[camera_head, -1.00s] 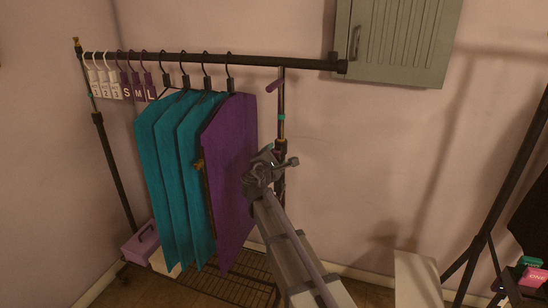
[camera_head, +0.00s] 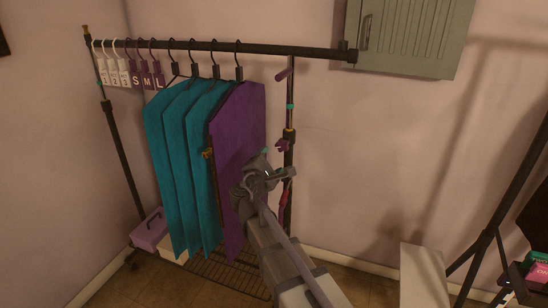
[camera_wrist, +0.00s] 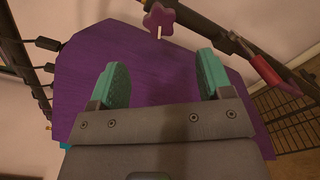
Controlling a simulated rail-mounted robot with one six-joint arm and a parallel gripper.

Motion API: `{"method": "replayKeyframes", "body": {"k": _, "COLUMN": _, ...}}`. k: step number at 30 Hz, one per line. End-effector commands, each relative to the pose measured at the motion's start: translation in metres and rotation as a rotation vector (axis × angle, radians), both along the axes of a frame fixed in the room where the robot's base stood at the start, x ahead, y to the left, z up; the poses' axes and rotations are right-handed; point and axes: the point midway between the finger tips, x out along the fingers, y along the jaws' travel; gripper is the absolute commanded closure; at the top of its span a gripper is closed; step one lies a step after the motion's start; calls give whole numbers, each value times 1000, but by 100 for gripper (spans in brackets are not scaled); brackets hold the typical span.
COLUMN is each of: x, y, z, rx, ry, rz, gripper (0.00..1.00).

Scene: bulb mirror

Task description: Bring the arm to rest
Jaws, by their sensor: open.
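My gripper (camera_head: 264,172) is open and empty in front of the lower right side of a purple garment (camera_head: 238,125) on a clothes rack. In the wrist view its two teal-padded fingers stand wide apart, with the purple garment (camera_wrist: 155,85) behind the gap. Nothing is between the fingers. I cannot tell how far the fingertips are from the cloth. My arm reaches up from the bottom of the head view.
The rack's top rail (camera_head: 270,48) carries several teal garments (camera_head: 180,140) and hanging size tags (camera_head: 135,74). A red-handled item (camera_wrist: 265,70) is by the rack's post. A green cabinet (camera_head: 408,35) hangs at right. A lilac box (camera_head: 150,230) sits low left.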

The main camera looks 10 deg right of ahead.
Motion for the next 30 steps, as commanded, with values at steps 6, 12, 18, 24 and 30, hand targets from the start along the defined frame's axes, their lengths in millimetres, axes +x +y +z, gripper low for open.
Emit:
{"method": "replayKeyframes", "body": {"k": 6, "x": 0, "y": 0, "z": 0, "rx": 1, "ry": -1, "rz": 0, "gripper": 27}}
{"method": "replayKeyframes", "body": {"k": 12, "x": -33, "y": -26, "z": -37, "rx": 411, "ry": -20, "rz": -206, "gripper": 27}}
{"method": "replayKeyframes", "body": {"k": 18, "x": -161, "y": -55, "z": -98, "rx": 1218, "ry": 148, "rz": -826, "gripper": 27}}
{"method": "replayKeyframes", "body": {"k": 24, "x": -257, "y": -42, "z": -76, "rx": 1659, "ry": 388, "rz": -1255, "gripper": 27}}
{"method": "replayKeyframes", "body": {"k": 30, "x": -257, "y": -62, "z": -70, "rx": 1694, "ry": 356, "rz": -1290, "gripper": 27}}
